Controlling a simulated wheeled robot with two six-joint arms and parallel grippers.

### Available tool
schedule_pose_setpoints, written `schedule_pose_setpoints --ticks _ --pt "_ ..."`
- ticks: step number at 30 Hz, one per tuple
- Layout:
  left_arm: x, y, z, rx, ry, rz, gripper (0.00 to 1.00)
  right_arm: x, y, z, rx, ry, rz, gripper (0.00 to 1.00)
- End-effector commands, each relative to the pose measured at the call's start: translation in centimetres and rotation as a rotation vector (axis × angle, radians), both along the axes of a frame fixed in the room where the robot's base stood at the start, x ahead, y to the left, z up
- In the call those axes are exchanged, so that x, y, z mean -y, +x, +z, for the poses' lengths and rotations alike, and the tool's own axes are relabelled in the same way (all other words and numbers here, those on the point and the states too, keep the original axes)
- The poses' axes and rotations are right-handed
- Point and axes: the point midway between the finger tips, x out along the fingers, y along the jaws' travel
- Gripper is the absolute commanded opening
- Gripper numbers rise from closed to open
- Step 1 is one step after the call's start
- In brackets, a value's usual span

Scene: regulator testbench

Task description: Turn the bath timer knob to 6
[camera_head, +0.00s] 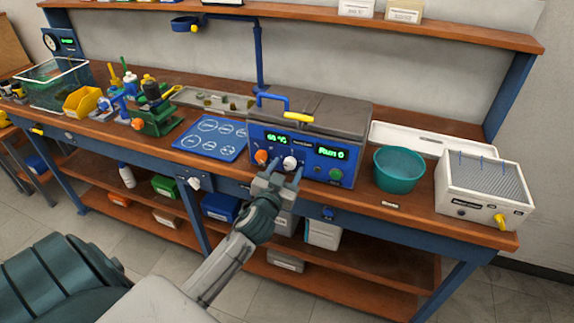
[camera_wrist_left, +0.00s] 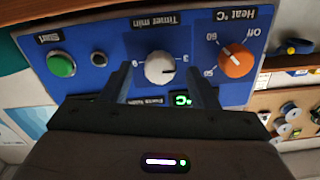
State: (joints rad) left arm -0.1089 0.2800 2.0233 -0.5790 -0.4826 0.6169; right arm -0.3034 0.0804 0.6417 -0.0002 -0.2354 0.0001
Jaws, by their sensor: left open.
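The water bath (camera_head: 310,115) stands on the workbench with a blue front panel. Its white timer knob (camera_head: 290,163) sits between the orange heat knob (camera_head: 261,157) and the green start button (camera_head: 336,174). My left gripper (camera_head: 284,173) is open in front of the panel. In the left wrist view, which is upside down, the timer knob (camera_wrist_left: 160,68) shows between the fingertips of the left gripper (camera_wrist_left: 160,70), with a gap on each side. Its pointer mark is too small to read surely. The right display reads "Run 0". My right gripper is out of view.
A teal bowl (camera_head: 398,169) and a white box with a rod-studded top (camera_head: 484,189) stand to the right. A blue mat (camera_head: 210,138) lies to the left.

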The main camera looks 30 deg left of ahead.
Motion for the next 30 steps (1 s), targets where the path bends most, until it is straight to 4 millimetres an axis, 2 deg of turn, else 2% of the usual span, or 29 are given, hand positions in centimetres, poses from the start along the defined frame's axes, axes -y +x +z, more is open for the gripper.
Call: schedule_pose_setpoints --ticks 3,11,14,18,19,30 --pt "-0.16 0.66 0.02 -0.001 0.0 0.0 0.54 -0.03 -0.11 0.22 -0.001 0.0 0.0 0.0" --pt "-0.19 0.79 -0.07 -0.001 0.0 0.0 0.54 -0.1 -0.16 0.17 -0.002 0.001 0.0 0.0" --pt "-0.19 0.78 -0.07 -0.001 0.0 0.0 0.38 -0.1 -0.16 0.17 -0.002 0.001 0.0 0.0" --pt "-0.2 0.77 -0.07 -0.001 0.0 0.0 0.11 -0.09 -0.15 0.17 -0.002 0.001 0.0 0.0" --pt "-0.2 0.77 -0.07 -0.001 0.0 0.0 0.09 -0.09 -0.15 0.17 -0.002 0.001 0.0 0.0" --pt "-0.19 0.76 -0.03 -0.017 0.062 0.0 0.09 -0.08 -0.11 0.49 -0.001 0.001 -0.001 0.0"
